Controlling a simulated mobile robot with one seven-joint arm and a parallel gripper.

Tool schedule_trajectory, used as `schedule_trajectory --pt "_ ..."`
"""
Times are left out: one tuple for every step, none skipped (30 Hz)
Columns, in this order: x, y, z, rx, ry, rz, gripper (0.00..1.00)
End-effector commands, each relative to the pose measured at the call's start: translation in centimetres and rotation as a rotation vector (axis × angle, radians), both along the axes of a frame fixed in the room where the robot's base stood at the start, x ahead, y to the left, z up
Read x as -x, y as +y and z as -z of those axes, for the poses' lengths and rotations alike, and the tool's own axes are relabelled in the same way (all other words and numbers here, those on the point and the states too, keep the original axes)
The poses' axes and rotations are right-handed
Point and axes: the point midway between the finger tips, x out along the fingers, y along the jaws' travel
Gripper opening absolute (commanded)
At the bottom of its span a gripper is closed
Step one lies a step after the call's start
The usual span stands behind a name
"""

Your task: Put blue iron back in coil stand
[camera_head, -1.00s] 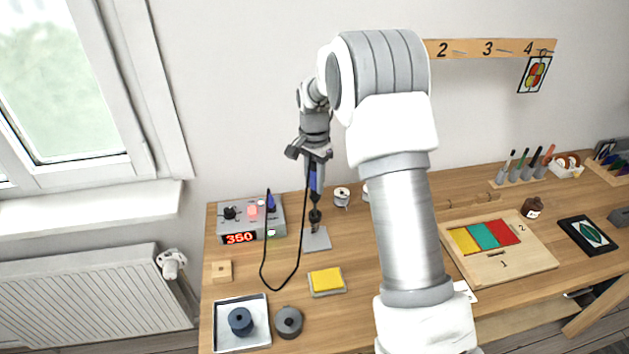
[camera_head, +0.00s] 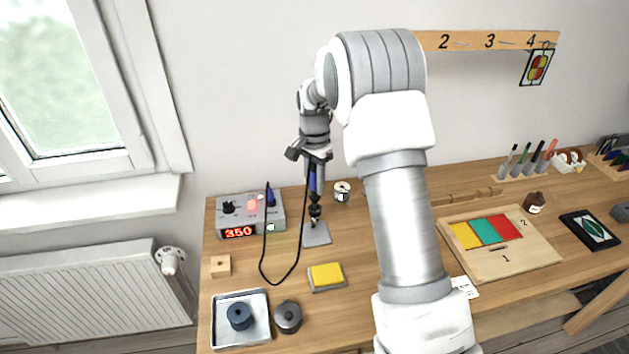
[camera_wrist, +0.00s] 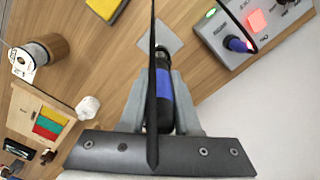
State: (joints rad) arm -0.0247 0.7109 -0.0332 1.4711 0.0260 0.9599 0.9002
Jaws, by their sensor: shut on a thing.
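My gripper (camera_head: 314,168) is shut on the blue iron (camera_head: 313,183), holding it upright with its tip down at the coil stand (camera_head: 317,235). The stand is a grey plate with a dark coil on it. In the head view, the iron's lower end meets the coil; I cannot tell how deep it sits. In the wrist view, my gripper (camera_wrist: 162,85) has a finger on each side of the blue handle (camera_wrist: 165,102). The stand's plate (camera_wrist: 168,38) shows beyond.
The control station (camera_head: 240,214), reading 350, stands left of the stand, with the cord looping from it. A yellow sponge (camera_head: 326,275) lies in front. A solder spool (camera_head: 342,190) stands behind right. A white tray (camera_head: 257,298) and dark round pot (camera_head: 288,316) are nearer.

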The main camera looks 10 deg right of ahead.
Motion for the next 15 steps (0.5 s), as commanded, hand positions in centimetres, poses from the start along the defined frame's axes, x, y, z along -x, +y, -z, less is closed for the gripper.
schedule_trajectory --pt "0.01 0.01 0.22 0.000 0.000 0.000 0.00" --pt "0.01 0.01 0.29 0.000 0.000 0.000 0.00" --pt "0.01 0.01 0.39 0.000 0.000 0.000 0.00" --pt "0.01 0.01 0.47 0.000 0.000 0.000 0.00" --pt "0.01 0.01 0.54 0.000 0.000 0.000 0.00" --pt "0.01 0.01 0.65 0.000 0.000 0.000 0.00" --pt "0.01 0.01 0.72 0.000 0.000 0.000 0.00" --pt "0.01 0.01 0.79 0.000 0.000 0.000 0.00" --pt "0.01 0.01 0.85 0.000 0.000 0.000 0.00" --pt "0.01 0.01 0.89 0.000 0.000 0.000 0.00" --pt "0.00 0.00 0.90 0.000 0.000 0.000 0.00" --pt "0.00 0.00 0.91 0.000 0.000 0.000 0.00" --pt "-0.01 0.01 0.90 0.000 0.000 0.000 0.00" --pt "-0.01 0.01 0.89 0.000 0.000 0.000 0.00" --pt "-0.01 0.01 0.88 0.000 0.000 0.000 0.00"
